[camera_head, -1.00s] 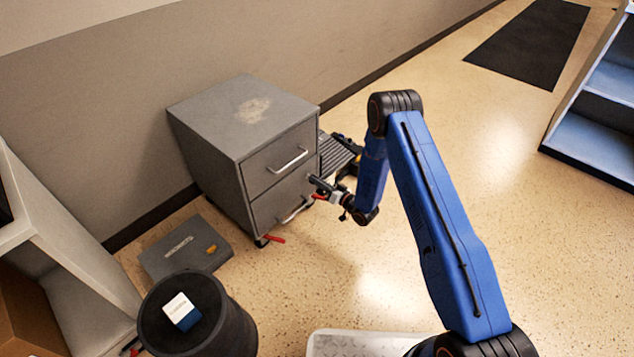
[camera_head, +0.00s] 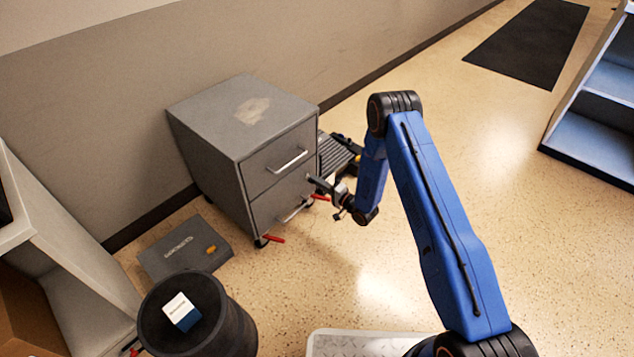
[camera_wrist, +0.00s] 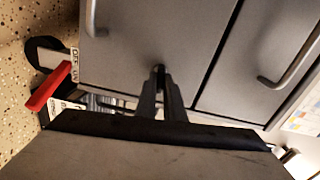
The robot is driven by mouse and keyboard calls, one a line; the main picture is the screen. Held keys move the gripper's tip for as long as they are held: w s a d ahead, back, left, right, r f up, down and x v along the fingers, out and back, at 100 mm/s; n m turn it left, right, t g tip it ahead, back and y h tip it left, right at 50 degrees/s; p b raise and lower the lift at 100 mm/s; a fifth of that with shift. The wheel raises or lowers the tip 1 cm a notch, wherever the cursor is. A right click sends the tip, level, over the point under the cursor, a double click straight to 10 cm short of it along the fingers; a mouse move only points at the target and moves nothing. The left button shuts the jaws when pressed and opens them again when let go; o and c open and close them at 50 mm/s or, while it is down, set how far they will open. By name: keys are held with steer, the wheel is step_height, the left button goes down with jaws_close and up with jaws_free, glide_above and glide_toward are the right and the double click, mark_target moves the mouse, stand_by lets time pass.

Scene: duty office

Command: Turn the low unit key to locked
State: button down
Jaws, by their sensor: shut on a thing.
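The low unit (camera_head: 245,115) is a grey two-drawer cabinet on castors against the wall. My gripper (camera_head: 316,181) reaches its drawer front from the right, near the right edge between the two handles. In the wrist view my gripper's dark fingers (camera_wrist: 160,98) are closed together on the small dark key (camera_wrist: 158,69) at the drawer front. The fingers hide most of the key, so I cannot read its angle or any lock marking.
Red castor levers (camera_head: 275,239) stick out low at the cabinet's front. A grey flat case (camera_head: 185,248) lies left of it, and a black bin (camera_head: 235,327) stands nearer. A dark ridged object (camera_head: 335,155) is behind my gripper.

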steer(key=shift+m, duration=0.6)
steer(key=c, duration=1.9)
jaws_free()
steer(key=shift+o, duration=0.2)
steer(key=shift+d, duration=0.1)
steer(key=v, duration=1.7)
steer(key=shift+s+d+f, duration=0.1)
steer(key=shift+s+d, duration=0.05)
